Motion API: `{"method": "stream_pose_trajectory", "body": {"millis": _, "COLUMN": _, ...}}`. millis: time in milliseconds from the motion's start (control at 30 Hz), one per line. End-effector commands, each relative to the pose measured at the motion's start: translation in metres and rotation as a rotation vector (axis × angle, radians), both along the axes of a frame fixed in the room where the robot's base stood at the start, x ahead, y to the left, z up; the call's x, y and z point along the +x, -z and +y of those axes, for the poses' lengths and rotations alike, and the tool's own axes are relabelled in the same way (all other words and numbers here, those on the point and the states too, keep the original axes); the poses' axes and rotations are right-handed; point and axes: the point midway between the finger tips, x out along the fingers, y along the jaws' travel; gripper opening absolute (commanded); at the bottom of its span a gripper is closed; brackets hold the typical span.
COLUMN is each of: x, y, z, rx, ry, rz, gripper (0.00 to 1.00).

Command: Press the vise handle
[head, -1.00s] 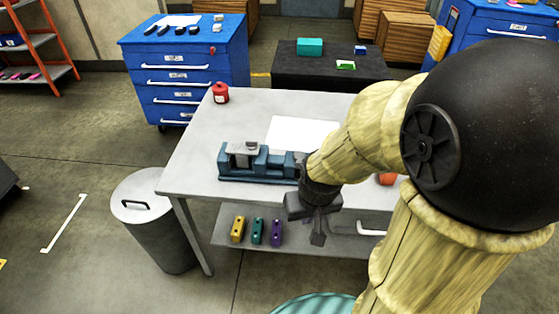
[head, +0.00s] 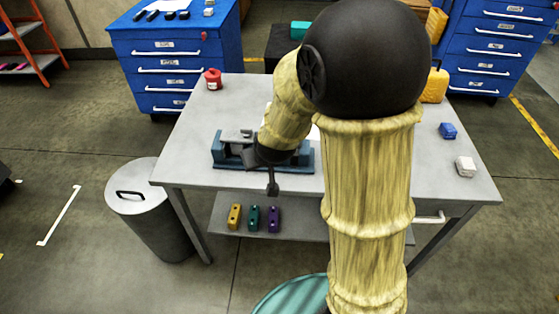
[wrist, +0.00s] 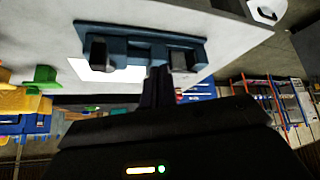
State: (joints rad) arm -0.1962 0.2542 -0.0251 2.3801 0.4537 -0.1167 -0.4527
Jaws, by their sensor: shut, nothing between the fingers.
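The blue vise (head: 304,160) stands on the grey table (head: 440,185), left of the middle in the head view. It also shows across the top of the wrist view (wrist: 140,40), which is upside down. My arm's wrist covers part of the vise in the head view. My gripper (wrist: 159,72) is shut and empty. In the wrist view its fingers overlap the vise's edge, near a grey block; I cannot tell whether they touch. A dark bar hangs below my wrist over the table's front in the head view. I cannot clearly make out the vise handle.
A red canister (head: 213,79) stands at the table's back left. Several coloured blocks sit on the lower shelf (head: 300,233). A bin (head: 148,200) stands at the left.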

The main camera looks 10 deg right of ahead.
Motion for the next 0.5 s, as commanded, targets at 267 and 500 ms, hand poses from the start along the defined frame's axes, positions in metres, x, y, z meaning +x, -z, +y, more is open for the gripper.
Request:
{"method": "stream_pose_trajectory", "body": {"millis": 267, "x": 0.092, "y": 0.023, "z": 0.034, "rx": -0.331, "ry": 0.016, "rz": -0.277, "gripper": 0.00}}
{"method": "stream_pose_trajectory", "body": {"millis": 500, "x": 0.100, "y": 0.049, "z": 0.046, "rx": -0.810, "ry": 0.102, "rz": -0.316, "gripper": 0.00}}
